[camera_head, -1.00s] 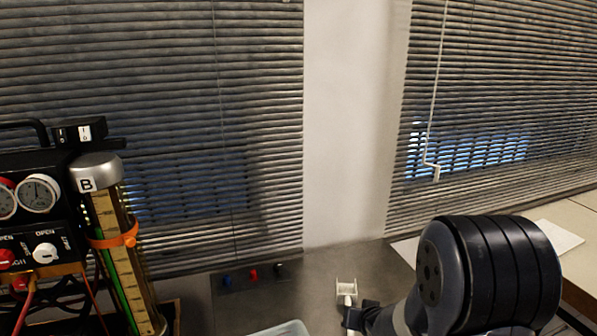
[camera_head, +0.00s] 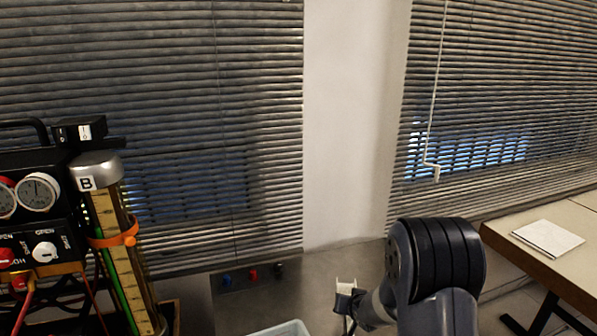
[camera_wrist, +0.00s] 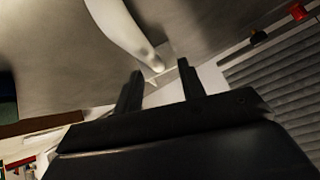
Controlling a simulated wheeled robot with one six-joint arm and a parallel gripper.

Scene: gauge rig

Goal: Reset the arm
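My arm shows at the lower right of the head view, its dark ribbed joint nearest the camera. My gripper (camera_head: 346,283) is small at the far end of the arm, in front of the floor below the pale wall strip. In the wrist view my gripper (camera_wrist: 160,76) shows two dark fingers standing apart. No held object can be made out between them. A pale, rounded, blurred shape passes behind the fingertips there; I cannot tell what it is.
A gauge rig (camera_head: 38,225) with dials, knobs and a cylinder (camera_head: 118,250) marked B stands at left. A pale bin (camera_head: 282,330) shows at the bottom edge. A table (camera_head: 560,255) with a white pad (camera_head: 547,238) is at right. Window blinds (camera_head: 150,100) line the back.

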